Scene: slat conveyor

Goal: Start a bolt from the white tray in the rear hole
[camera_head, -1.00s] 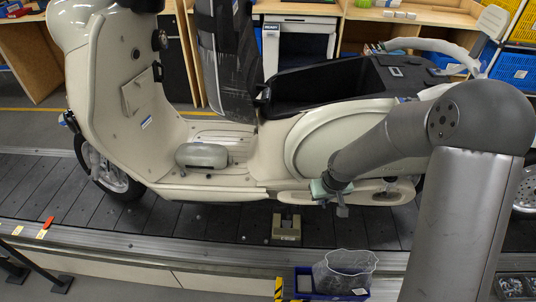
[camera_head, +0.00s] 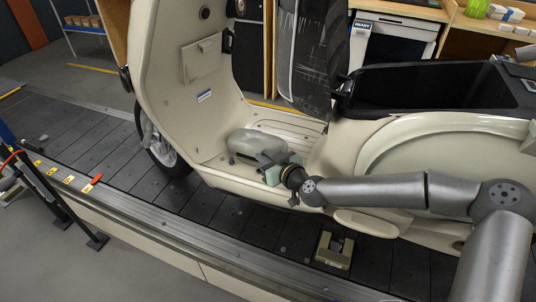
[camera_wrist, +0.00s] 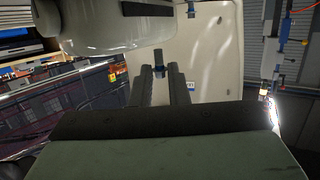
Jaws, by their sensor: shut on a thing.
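My gripper (camera_wrist: 161,72) points away from the wrist camera, and its two dark fingers are close together. A small dark bolt (camera_wrist: 159,57) is held between the fingertips and sticks out past them. In the head view my gripper (camera_head: 268,158) is at the scooter's footboard (camera_head: 222,168), close beside a pale rounded part (camera_head: 256,143) there. Whether it touches that part I cannot tell. The scooter (camera_head: 420,155) is cream and stands upright on the conveyor. I cannot make out the rear hole or a white tray in either view now.
The dark slat conveyor (camera_head: 80,135) runs under the scooter. A beige block (camera_head: 334,252) stands on the slats below the footboard. The leg shield (camera_head: 200,75) rises left of my gripper. The dark seat (camera_head: 312,50) stands raised behind it.

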